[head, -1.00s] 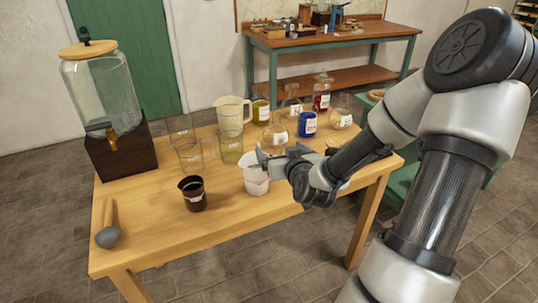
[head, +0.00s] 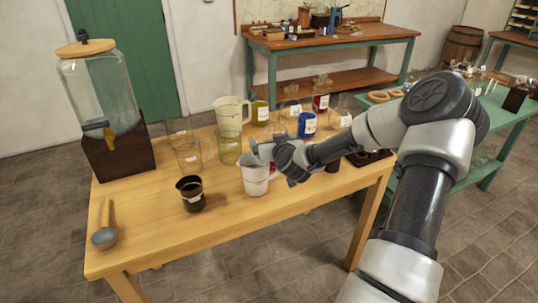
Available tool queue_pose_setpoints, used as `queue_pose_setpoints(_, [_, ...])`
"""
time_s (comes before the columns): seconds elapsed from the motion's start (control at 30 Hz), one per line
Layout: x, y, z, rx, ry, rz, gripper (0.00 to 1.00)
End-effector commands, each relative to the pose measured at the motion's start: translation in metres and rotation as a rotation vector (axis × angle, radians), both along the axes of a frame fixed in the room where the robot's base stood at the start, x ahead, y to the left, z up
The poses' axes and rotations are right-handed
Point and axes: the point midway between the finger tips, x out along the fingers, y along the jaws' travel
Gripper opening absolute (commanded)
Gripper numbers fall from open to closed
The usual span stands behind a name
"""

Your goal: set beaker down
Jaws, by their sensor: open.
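A white beaker (head: 254,185) with a pale label stands upright on the wooden table (head: 150,228), near the middle of its front half. My gripper (head: 260,153) is open at the beaker's rim, at its upper right side. It hides part of the beaker's top, and I cannot tell whether the fingers touch it. A dark cup (head: 190,194) with a label stands to the left of the beaker.
A glass dispenser (head: 100,95) on a dark wood block stands at the back left. A mallet-like tool (head: 105,236) lies at the front left. A cream pitcher (head: 232,113), clear glass vessels and a blue jar (head: 307,125) crowd behind the gripper.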

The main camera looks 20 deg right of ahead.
Motion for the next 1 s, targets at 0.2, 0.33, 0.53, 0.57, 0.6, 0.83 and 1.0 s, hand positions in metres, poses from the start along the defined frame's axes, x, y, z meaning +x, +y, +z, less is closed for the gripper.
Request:
queue_pose_setpoints(0.2, [0.0001, -0.0001, 0.0000, 0.000, 0.000, 0.000, 0.86])
queue_pose_setpoints(0.33, [-0.0001, -0.0003, -0.0001, 0.000, 0.000, -0.001, 0.64])
queue_pose_setpoints(0.53, [-0.0002, -0.0003, -0.0001, 0.000, 0.001, -0.001, 0.30])
queue_pose_setpoints(0.57, [-0.0003, -0.0003, -0.0001, 0.000, 0.001, -0.001, 0.25])
queue_pose_setpoints(0.6, [0.0001, -0.0003, 0.0008, -0.001, -0.001, -0.001, 0.18])
queue_pose_setpoints(0.83, [0.0000, -0.0004, 0.0011, -0.001, -0.001, -0.001, 0.18])
queue_pose_setpoints(1.0, [0.0001, -0.0004, 0.0056, -0.002, -0.001, 0.000, 0.18])
